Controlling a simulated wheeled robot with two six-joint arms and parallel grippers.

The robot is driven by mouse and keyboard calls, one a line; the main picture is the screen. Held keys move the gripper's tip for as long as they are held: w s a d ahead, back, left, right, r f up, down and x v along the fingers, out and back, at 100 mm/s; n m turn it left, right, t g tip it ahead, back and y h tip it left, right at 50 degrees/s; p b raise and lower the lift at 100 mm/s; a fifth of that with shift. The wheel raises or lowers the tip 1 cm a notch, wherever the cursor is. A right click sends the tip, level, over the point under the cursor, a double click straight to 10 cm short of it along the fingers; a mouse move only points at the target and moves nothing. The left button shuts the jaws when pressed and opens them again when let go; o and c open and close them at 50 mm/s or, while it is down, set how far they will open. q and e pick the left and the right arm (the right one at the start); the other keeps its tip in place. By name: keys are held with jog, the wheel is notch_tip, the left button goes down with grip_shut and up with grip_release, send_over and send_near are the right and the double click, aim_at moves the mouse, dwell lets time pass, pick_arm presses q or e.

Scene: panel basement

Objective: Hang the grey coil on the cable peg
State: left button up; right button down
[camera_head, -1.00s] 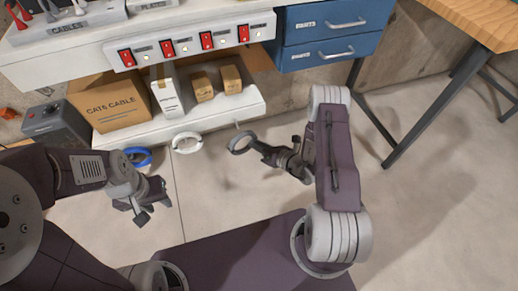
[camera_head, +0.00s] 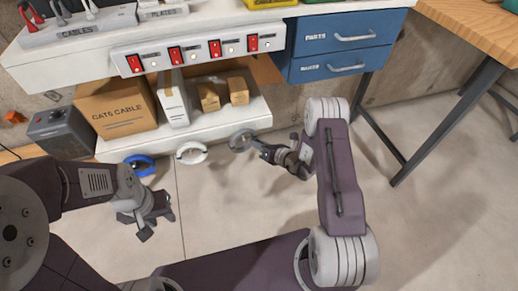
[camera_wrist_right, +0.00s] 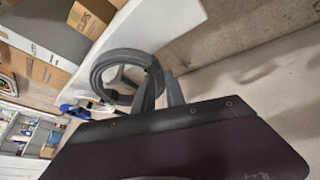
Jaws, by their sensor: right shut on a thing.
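The grey coil (camera_head: 233,144) is a dark ring at the right part of the lower shelf's front edge. My right gripper (camera_head: 262,149) is shut on its near right side. The right wrist view shows the coil (camera_wrist_right: 101,72) upright between the fingers (camera_wrist_right: 161,92), close to the white shelf edge. The cable peg for it cannot be made out; the coil and gripper cover that spot, so I cannot tell whether the coil is around it. My left gripper (camera_head: 152,226) is open and empty, low over the floor at the left.
A blue coil (camera_head: 146,170) and a white coil (camera_head: 190,161) hang along the lower shelf's front (camera_head: 220,125). Cartons, including a CAT6 cable box (camera_head: 117,108), stand on the shelf. A switch strip (camera_head: 197,60) and blue drawers (camera_head: 345,50) are above.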

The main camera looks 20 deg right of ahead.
jog(key=shift+w+f+b, duration=0.6)
jog(key=shift+w+f, duration=0.05)
jog(key=shift+f, duration=0.1)
jog(key=c, duration=1.3)
grip_release()
jog(key=p+v, duration=0.4)
jog(key=v, duration=0.5)
